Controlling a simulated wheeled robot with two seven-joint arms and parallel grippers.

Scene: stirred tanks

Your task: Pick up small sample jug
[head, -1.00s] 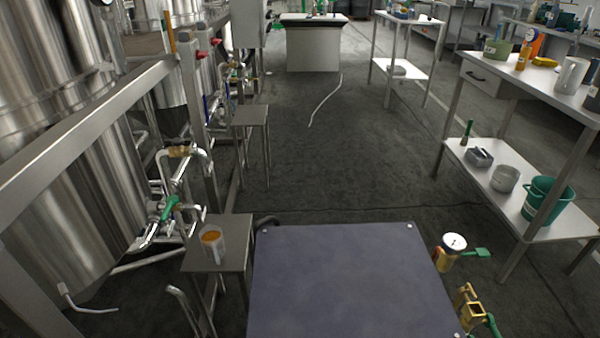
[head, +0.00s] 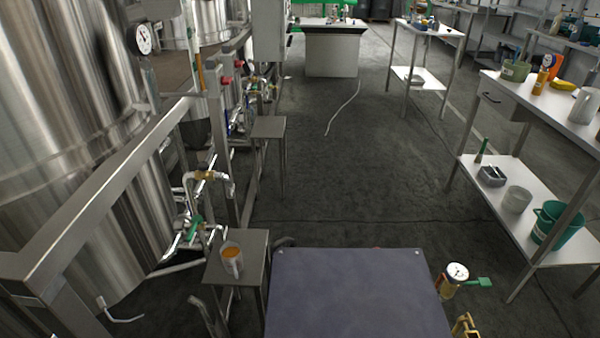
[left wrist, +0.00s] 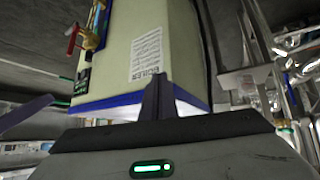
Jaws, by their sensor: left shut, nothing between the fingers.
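A small sample jug (head: 232,258), white with orange-brown contents, stands upright on a small metal stand (head: 252,244) left of the dark blue-grey flat top in the head view. Neither gripper shows in the head view. In the left wrist view my left gripper (left wrist: 158,82) shows its fingers together, shut and empty, with a pale cabinet with a blue lower edge beyond it. The jug is not in the left wrist view.
A steel tank (head: 70,150) with a frame rail, pipes and a green-handled valve (head: 194,228) stands left of the jug. A white-topped bench (head: 545,105) with a lower shelf holding a green bucket (head: 556,224) is at right.

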